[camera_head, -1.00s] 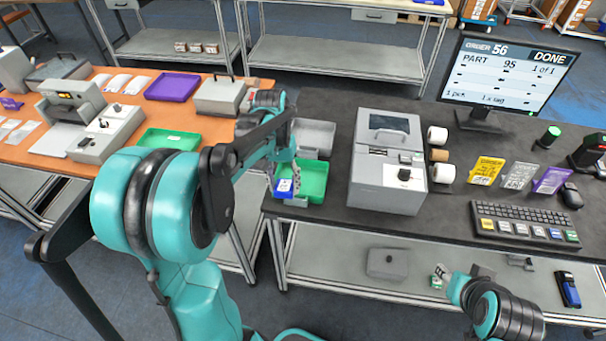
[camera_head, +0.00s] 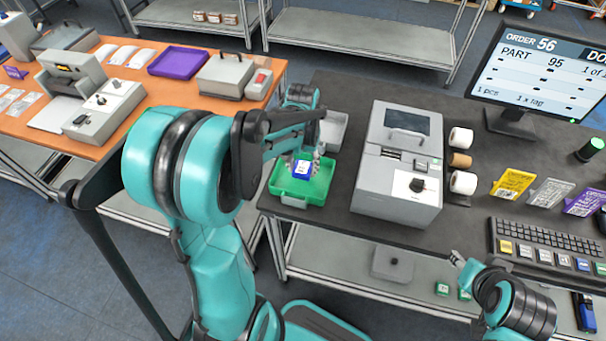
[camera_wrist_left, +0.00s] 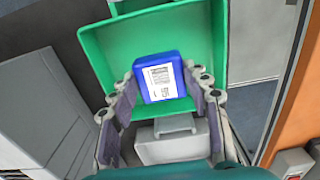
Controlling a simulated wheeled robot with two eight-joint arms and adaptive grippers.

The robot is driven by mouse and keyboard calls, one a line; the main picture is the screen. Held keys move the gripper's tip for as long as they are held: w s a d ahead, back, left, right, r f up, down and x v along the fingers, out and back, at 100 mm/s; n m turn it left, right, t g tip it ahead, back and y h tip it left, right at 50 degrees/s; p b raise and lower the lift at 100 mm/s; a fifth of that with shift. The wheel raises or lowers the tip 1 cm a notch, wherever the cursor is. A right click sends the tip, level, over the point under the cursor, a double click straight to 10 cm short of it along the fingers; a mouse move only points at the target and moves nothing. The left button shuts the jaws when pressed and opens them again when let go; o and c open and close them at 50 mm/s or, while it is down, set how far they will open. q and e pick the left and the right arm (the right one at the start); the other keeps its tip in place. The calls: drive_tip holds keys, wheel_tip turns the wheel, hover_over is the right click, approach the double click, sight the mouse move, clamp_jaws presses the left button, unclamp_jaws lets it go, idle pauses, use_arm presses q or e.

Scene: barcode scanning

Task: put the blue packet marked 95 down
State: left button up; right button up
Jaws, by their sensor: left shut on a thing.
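The blue packet (camera_head: 303,168) has a white label; its number is too small to read. It also shows in the left wrist view (camera_wrist_left: 160,78), between the two fingers of my left gripper (camera_wrist_left: 161,90). My left gripper (camera_head: 304,160) is shut on it. The packet is over the inside of the green tray (camera_head: 322,187), whose wall also shows in the left wrist view (camera_wrist_left: 95,48). I cannot tell whether the packet touches the tray floor. My right gripper (camera_head: 457,260) is low at the lower right, by the dark table's front edge; its fingers are unclear.
A grey tray (camera_head: 334,128) lies behind the green one. A grey machine (camera_head: 397,170) stands close to its right, with label rolls (camera_head: 461,138) beside it. A monitor (camera_head: 541,72) and keyboard (camera_head: 545,243) are farther right. An orange table (camera_head: 135,90) is at the left.

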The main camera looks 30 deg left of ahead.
sight(302, 169)
use_arm(q)
wheel_tip(302, 169, down, 3)
drive_tip(key=shift+f+b, duration=0.2)
drive_tip(key=shift+b, duration=0.4)
drive_tip(key=shift+f, duration=0.15)
drive_tip(key=o, duration=1.3)
drive_tip(key=shift+c, duration=0.2)
